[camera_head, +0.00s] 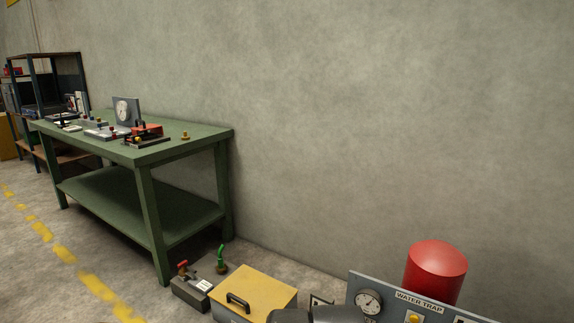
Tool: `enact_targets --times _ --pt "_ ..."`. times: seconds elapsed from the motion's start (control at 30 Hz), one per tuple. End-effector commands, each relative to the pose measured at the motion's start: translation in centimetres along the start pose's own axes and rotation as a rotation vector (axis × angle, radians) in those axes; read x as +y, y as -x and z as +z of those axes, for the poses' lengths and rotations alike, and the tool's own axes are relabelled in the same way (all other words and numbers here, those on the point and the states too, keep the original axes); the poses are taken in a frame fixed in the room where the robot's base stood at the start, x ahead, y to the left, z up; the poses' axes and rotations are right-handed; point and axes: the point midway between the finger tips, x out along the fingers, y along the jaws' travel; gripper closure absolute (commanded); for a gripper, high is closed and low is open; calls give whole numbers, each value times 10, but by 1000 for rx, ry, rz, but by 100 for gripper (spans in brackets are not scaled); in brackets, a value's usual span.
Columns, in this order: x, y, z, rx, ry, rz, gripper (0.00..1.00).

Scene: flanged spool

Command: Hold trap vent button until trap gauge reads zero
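A grey panel labelled "WATER TRAP" (457,312) stands at the bottom right, partly cut off by the lower edge. Its round trap gauge (368,302) has a white dial in a dark rim; the needle is too small to read surely. A yellow button (413,317), likely the trap vent button, shows below the label at the frame's bottom edge. Dark rounded parts at the bottom centre, left of the gauge, look like my arm. My gripper's fingers are not visible, so any contact with the button is not shown.
A red cylinder (436,272) stands behind the panel. Left of it are a yellow box with a black handle (262,288) and a small grey unit with a red valve (192,290). A green workbench (200,143) with instruments stands at the left. The wall behind is bare.

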Motion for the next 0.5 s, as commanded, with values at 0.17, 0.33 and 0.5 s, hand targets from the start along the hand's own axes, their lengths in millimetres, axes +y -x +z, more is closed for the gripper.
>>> enact_targets --times 0.17,0.33,0.5 --pt "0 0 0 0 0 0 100" --pt "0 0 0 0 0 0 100" --pt "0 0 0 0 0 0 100"
